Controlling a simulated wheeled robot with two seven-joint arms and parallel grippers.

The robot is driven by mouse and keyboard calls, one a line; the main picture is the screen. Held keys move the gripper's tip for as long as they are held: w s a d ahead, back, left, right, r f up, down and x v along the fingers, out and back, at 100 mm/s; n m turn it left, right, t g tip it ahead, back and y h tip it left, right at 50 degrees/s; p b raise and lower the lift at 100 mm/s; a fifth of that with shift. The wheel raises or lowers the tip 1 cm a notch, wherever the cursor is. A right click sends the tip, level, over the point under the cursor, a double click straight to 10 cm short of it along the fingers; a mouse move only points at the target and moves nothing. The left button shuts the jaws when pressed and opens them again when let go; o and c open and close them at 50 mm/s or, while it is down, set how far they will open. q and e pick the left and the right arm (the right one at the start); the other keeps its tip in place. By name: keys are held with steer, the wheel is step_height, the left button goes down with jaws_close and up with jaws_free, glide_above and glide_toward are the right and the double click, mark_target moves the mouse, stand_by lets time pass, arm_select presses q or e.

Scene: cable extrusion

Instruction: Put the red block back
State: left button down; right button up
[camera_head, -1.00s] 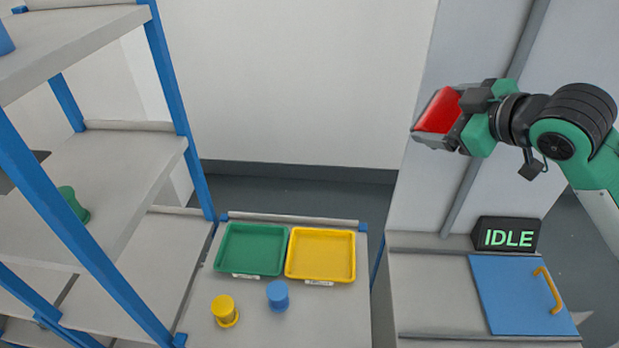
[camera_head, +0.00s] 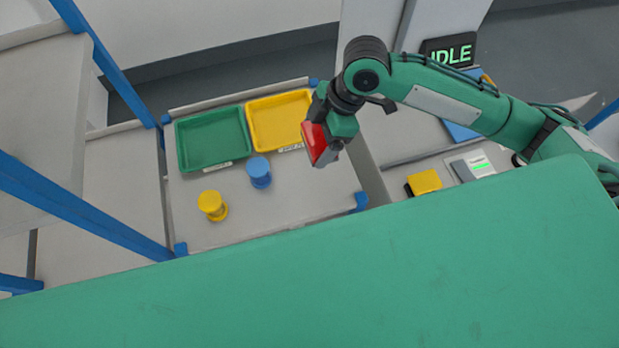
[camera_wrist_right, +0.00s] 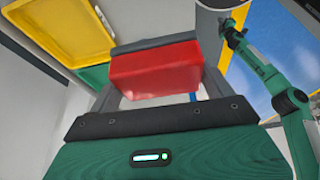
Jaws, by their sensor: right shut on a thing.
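The red block (camera_head: 318,143) is held between the fingers of my right gripper (camera_head: 322,150), above the right side of the small grey table (camera_head: 285,205). In the right wrist view the red block (camera_wrist_right: 155,72) sits between the two fingers of the shut right gripper (camera_wrist_right: 158,88). The yellow tray (camera_head: 250,125) lies just left of the gripper in the head view, its right edge partly hidden by it. The green tray (camera_head: 180,150) lies left of the yellow one. My left gripper is not in view.
A blue spool (camera_head: 260,172) and a yellow spool (camera_head: 212,205) stand on the table in front of the trays. A grey shelf with blue posts (camera_head: 100,55) stands at the left. A bench at the right carries a yellow block (camera_head: 424,182) and an IDLE sign (camera_head: 449,53).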

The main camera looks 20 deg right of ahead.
steer(key=p, duration=0.2)
glide_above(311, 185)
steer(key=d, duration=0.2)
steer(key=f, duration=1.4)
steer(key=shift+a, duration=0.25)
step_height(311, 185, down, 4)
steer(key=shift+f+p, duration=0.1)
steer(key=shift+p, duration=0.25)
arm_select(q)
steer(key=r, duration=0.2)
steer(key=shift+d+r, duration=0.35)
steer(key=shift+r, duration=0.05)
arm_select(e)
steer(key=shift+f, duration=0.1)
steer(key=shift+f, duration=0.1)
steer(key=o, duration=1.2)
arm_select(q)
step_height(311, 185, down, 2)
steer(key=shift+b, duration=1.05)
arm_select(e)
steer(key=v, duration=1.2)
steer(key=shift+s, duration=0.1)
